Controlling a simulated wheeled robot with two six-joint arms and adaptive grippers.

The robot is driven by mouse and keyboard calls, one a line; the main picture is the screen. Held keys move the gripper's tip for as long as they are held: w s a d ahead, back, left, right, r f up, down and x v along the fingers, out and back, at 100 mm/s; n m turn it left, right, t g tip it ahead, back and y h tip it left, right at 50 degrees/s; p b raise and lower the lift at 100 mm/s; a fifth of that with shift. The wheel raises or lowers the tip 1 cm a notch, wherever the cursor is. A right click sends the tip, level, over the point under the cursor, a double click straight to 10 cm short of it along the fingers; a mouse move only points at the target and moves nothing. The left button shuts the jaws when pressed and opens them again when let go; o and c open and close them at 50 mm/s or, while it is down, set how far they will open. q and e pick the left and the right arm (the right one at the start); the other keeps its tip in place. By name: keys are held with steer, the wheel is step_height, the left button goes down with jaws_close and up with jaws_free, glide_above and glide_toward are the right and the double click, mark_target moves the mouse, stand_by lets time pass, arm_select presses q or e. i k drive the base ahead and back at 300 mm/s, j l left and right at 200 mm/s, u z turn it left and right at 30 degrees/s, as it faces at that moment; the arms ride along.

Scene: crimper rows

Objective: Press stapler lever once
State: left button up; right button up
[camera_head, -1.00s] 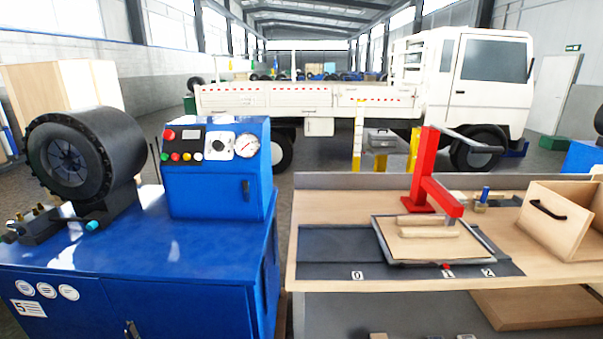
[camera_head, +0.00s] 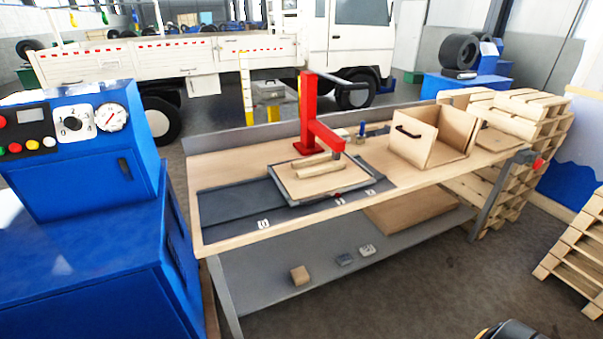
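The red stapler (camera_head: 310,113) stands upright at the back of the wooden workbench, with a red arm reaching forward to the right. Neither of my grippers shows in the head view. A small dark and yellow shape at the bottom edge is cut off and cannot be identified.
A blue crimping machine (camera_head: 75,150) stands at the left, close to the workbench (camera_head: 215,239). An open wooden box (camera_head: 433,135) is on the bench's right part. Wooden pallets (camera_head: 510,165) stack beyond it. Free grey floor (camera_head: 420,285) lies in front at the right.

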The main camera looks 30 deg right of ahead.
mark_target(330, 77)
steer(key=z, duration=1.15)
